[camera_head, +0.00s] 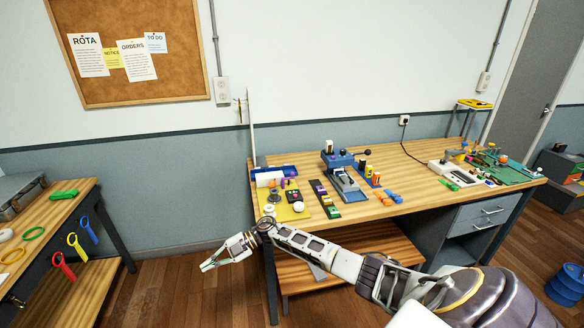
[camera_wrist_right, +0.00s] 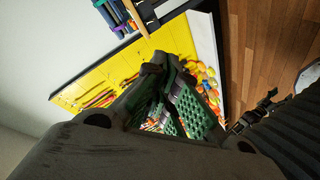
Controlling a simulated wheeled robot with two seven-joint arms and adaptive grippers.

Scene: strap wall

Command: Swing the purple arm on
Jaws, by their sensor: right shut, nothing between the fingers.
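I cannot make out a purple arm for certain in either view. A small purple piece (camera_head: 318,187) lies at the upper end of a dark strip on the workbench, but I cannot tell whether it is the arm. My right gripper (camera_head: 206,266) reaches in from the lower right and points left, in the air in front of the workbench's left end. It is shut and empty, touching nothing that I can see. In the right wrist view its green, perforated finger pads (camera_wrist_right: 182,108) are close together. My left gripper is in neither view.
The workbench (camera_head: 420,190) holds a blue press (camera_head: 342,170) and several small parts. A side table (camera_head: 40,225) at left has loops hanging from its edge. The wrist view shows a yellow panel (camera_wrist_right: 75,95) with tools. Floor between the tables is clear.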

